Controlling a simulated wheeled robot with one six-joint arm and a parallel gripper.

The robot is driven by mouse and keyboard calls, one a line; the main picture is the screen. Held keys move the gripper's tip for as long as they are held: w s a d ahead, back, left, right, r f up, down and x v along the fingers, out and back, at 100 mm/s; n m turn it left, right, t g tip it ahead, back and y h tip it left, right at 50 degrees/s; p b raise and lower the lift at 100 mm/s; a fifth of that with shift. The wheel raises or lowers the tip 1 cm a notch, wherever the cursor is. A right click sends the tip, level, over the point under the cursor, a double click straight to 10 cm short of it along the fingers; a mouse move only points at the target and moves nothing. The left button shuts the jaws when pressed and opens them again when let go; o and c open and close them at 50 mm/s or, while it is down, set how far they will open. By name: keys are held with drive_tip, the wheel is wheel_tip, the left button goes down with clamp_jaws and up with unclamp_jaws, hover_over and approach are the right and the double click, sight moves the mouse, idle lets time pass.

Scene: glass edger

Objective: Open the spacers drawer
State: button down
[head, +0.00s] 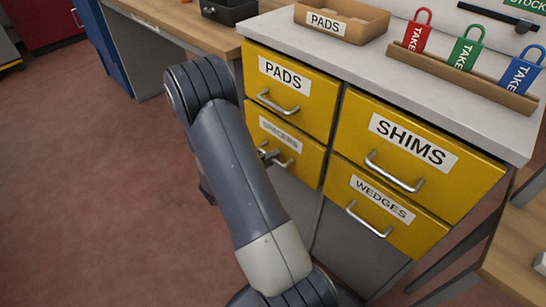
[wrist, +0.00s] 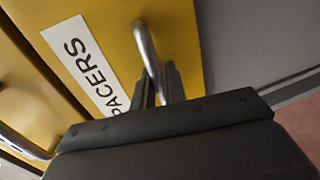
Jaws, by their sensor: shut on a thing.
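The yellow spacers drawer (head: 312,163) is at the lower left of the cabinet, below the pads drawer, and looks flush with its neighbours. Its label also shows in the wrist view (wrist: 88,62), with the first letter partly hidden. Its silver bar handle (wrist: 149,50) runs between the fingers of my gripper (wrist: 160,88). My gripper is shut on the handle. In the head view my gripper (head: 270,156) is at the handle's left part, and my arm hides the area to the left.
The pads drawer (head: 308,101), shims drawer (head: 442,146) and wedges drawer (head: 416,228) look shut, with protruding handles. Red floor (head: 90,190) in front of the cabinet is clear on the left. A wooden bench (head: 195,32) stands behind left.

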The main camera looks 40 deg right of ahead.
drive_tip(key=f+b+v, duration=0.2)
drive_tip(key=v, duration=0.9)
drive_tip(key=f+b+v, duration=0.2)
drive_tip(key=b+v, duration=0.1)
drive_tip(key=v, duration=0.9)
drive_tip(key=shift+a+f, duration=0.2)
drive_tip(key=shift+a, duration=0.5)
drive_tip(key=shift+s, duration=0.15)
drive_tip(key=c, duration=1.5)
unclamp_jaws()
drive_tip(key=shift+c, duration=0.2)
drive_tip(key=shift+a, duration=0.1)
drive_tip(key=p+v, duration=0.1)
drive_tip(key=v, duration=0.9)
drive_tip(key=shift+a+r, duration=0.15)
drive_tip(key=shift+a, duration=0.15)
